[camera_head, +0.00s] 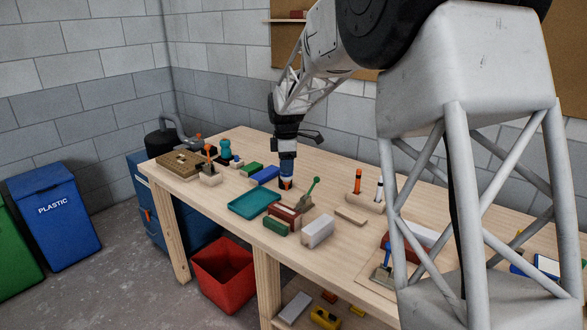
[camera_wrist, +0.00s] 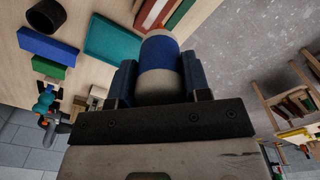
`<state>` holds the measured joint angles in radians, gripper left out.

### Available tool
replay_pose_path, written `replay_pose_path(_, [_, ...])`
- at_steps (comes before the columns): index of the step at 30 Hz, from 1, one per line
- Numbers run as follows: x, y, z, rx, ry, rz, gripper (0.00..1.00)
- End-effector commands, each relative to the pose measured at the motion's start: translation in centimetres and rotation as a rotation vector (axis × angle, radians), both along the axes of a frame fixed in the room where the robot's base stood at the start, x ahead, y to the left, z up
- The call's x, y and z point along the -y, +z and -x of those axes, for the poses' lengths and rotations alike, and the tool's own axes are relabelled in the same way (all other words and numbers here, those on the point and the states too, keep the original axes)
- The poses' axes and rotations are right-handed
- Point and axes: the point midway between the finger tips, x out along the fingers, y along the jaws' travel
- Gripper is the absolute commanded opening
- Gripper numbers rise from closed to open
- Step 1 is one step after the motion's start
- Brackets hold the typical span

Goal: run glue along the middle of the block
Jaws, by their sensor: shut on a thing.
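My gripper (camera_head: 286,172) points down over the middle of the workbench. It is shut on a glue bottle, which shows in the wrist view as a white cylinder with a blue band (camera_wrist: 159,52) between the fingers. In the head view only a small part of the bottle shows below the fingers, near an orange spot. Several blocks lie around: a blue block (camera_head: 265,175), a green block (camera_head: 251,168), a dark green block (camera_head: 275,226) and a pale grey block (camera_head: 317,231). I cannot tell which is the task's block.
A teal tray (camera_head: 235,207) lies left of my gripper. A dark round cup (camera_wrist: 52,16) shows in the wrist view. A green-handled tool (camera_head: 312,190) and a holder with upright markers (camera_head: 361,202) stand to the right. A red bin (camera_head: 224,286) is below the front edge.

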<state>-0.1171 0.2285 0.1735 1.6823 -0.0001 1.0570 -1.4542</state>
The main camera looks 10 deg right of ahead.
Motion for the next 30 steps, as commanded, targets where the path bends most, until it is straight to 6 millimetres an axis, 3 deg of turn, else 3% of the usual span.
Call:
replay_pose_path(6, [-1.5, -0.1, -1.4, 0.000, 0.000, 0.000, 0.20])
replay_pose_path(19, [-1.5, -0.3, -1.4, 0.000, -0.001, 0.000, 0.20])
replay_pose_path(30, [-1.5, -3.1, -1.4, -0.001, -0.001, 0.000, 0.20])
